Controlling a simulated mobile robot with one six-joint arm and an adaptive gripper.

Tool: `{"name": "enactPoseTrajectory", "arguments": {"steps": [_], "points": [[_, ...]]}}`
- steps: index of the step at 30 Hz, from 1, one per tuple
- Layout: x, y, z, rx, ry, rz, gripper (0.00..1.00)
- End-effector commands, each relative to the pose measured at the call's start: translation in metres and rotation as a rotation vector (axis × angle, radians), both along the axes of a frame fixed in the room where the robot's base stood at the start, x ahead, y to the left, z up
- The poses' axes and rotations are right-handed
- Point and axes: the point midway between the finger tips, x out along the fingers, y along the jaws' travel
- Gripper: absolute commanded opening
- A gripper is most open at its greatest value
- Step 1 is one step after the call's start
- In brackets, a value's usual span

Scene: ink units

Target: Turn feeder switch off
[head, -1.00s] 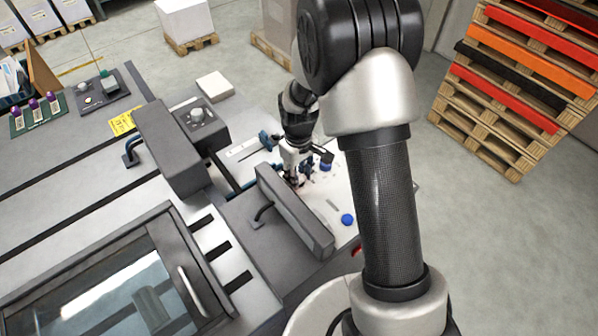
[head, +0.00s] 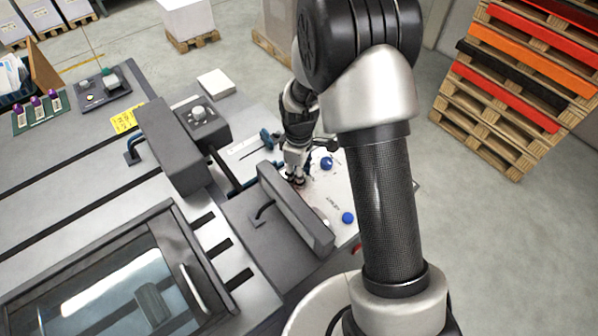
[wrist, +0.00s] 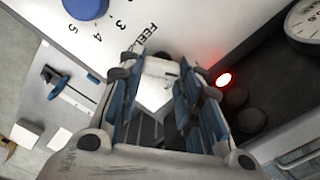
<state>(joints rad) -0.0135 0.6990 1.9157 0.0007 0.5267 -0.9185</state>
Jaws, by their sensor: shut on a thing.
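The white control panel (head: 338,183) carries the printed word starting "FEED" (wrist: 139,42), next to a blue knob (wrist: 86,8) with numbers around it. My gripper (wrist: 163,72) reaches down to this panel, its two blue-lined fingers on either side of a small part at the label, which I take as the feeder switch. The fingers are shut on it and hide most of it, so its position cannot be read. In the head view my gripper (head: 296,180) is at the panel, beside the grey raised block. A red lamp (wrist: 224,79) glows right of the fingers.
A grey block with a handle (head: 290,212) stands close left of my gripper. Blue knobs (head: 347,217) sit on the panel. A gauge (wrist: 305,22) and dark round buttons (wrist: 250,120) lie right of the fingers. Stacked pallets (head: 510,100) stand farther right.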

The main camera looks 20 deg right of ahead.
Motion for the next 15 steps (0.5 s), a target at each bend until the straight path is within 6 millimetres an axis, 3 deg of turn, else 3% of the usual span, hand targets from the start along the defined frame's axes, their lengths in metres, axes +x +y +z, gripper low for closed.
{"name": "enactPoseTrajectory", "arguments": {"steps": [7,8,15], "points": [[0.0005,0.0,0.0003,-0.001,-0.001,0.003,0.08],[0.0005,0.0,0.0003,-0.001,-0.001,0.003,0.34],[0.0002,0.0,0.0002,-0.001,-0.001,0.001,0.5]]}}
